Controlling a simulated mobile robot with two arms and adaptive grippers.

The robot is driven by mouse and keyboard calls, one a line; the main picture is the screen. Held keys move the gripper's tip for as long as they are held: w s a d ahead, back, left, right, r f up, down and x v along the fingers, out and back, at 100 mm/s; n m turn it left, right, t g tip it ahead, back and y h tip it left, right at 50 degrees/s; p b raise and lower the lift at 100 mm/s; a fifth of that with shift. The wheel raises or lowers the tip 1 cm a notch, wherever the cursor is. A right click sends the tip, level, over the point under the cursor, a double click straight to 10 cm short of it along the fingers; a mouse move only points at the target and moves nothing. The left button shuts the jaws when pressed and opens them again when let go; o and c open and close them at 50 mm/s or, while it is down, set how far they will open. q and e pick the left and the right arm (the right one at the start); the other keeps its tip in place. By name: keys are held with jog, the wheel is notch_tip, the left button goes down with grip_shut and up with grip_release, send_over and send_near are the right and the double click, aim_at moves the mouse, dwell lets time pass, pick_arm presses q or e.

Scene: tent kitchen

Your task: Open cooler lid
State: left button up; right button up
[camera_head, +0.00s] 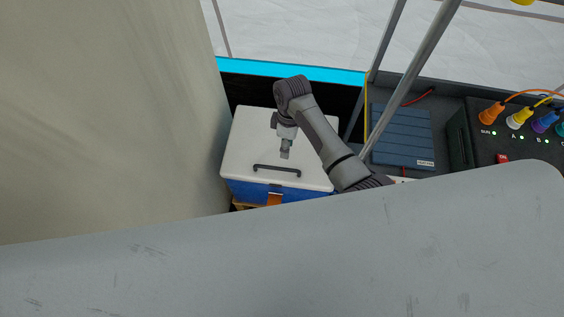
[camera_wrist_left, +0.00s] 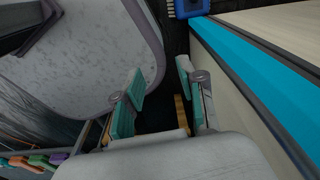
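The cooler has a white lid (camera_head: 248,145) with a dark bar handle (camera_head: 277,170) near its front edge. The lid looks shut on the blue body (camera_head: 245,190). An orange latch (camera_head: 274,199) shows at the front. My right gripper (camera_head: 286,154) points down over the lid, just behind the handle. It looks apart from the handle, and whether its fingers are open is too small to tell. My left gripper (camera_wrist_left: 160,90) shows in the left wrist view with teal fingertips spread and nothing between them. The cooler cannot be made out in that view.
A large grey surface (camera_head: 300,260) fills the front of the head view. A pale wall (camera_head: 110,110) stands close left of the cooler. Right of it are a metal pole (camera_head: 412,75), a blue ribbed box (camera_head: 402,135) and a panel with coloured plugs (camera_head: 515,135).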

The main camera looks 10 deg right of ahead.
jog(key=w+r, duration=0.1)
jog(key=r, duration=0.1)
jog(key=n+b, duration=0.1)
jog(key=b, duration=0.1)
send_over(282, 165)
jog(key=s, duration=0.2)
jog(key=f, duration=1.1)
jog(key=shift+s+a+f, duration=0.2)
jog(key=shift+a, duration=0.1)
pick_arm(q)
jog(key=shift+w+a+f, duration=0.25)
jog(key=shift+w+f, duration=0.05)
jog(key=shift+f, duration=0.25)
jog(key=shift+w+a+f, duration=0.25)
jog(key=shift+f, duration=0.25)
pick_arm(e)
jog(key=shift+s+f, duration=0.1)
jog(key=shift+f, duration=0.65)
pick_arm(q)
jog(key=shift+s, duration=0.1)
pick_arm(e)
grip_shut()
